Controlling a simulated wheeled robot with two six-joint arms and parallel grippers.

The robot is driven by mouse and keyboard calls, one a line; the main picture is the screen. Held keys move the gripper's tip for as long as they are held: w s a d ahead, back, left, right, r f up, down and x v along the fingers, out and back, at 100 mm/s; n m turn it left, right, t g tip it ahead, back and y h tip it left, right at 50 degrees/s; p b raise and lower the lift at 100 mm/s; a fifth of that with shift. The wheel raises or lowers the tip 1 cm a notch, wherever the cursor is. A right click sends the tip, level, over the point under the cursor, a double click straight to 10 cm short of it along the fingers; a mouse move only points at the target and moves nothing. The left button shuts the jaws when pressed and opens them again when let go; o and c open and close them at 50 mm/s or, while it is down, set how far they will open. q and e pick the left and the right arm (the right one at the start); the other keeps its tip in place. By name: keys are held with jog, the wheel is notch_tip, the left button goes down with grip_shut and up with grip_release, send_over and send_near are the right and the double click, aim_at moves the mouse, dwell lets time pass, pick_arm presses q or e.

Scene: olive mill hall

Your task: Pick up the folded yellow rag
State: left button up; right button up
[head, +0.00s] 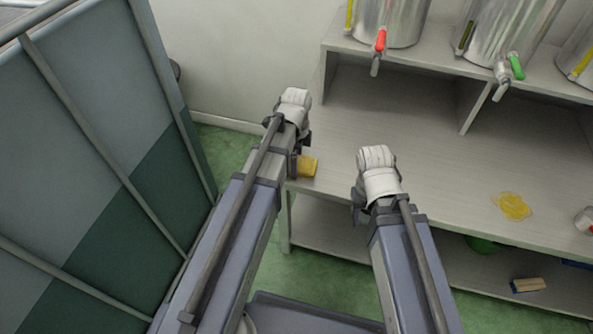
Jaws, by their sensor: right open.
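The folded yellow rag (308,167) lies on the pale bench top near its left front corner. My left arm covers its left part. My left gripper (304,142) is at the rag's far side in the picture, mostly hidden by its own wrist. I cannot tell whether it touches the rag or whether its jaws are open. My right gripper (357,206) is open, near the bench's front edge to the right of the rag. Its fingers are largely hidden under the wrist.
Steel tanks with a red tap (381,40) and a green tap (516,66) stand on the raised shelf. A yellow puddle-like patch (513,206) lies on the bench at right. A brush-like block (528,285) is on the lower shelf. A panelled screen (95,150) stands close at left.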

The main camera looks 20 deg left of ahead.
pick_arm(q)
jog(key=c, duration=1.1)
jog(key=shift+c, duration=0.2)
notch_tip(320, 180, up, 10)
jog(key=p, duration=1)
jog(key=o, duration=0.8)
jog(key=c, duration=0.6)
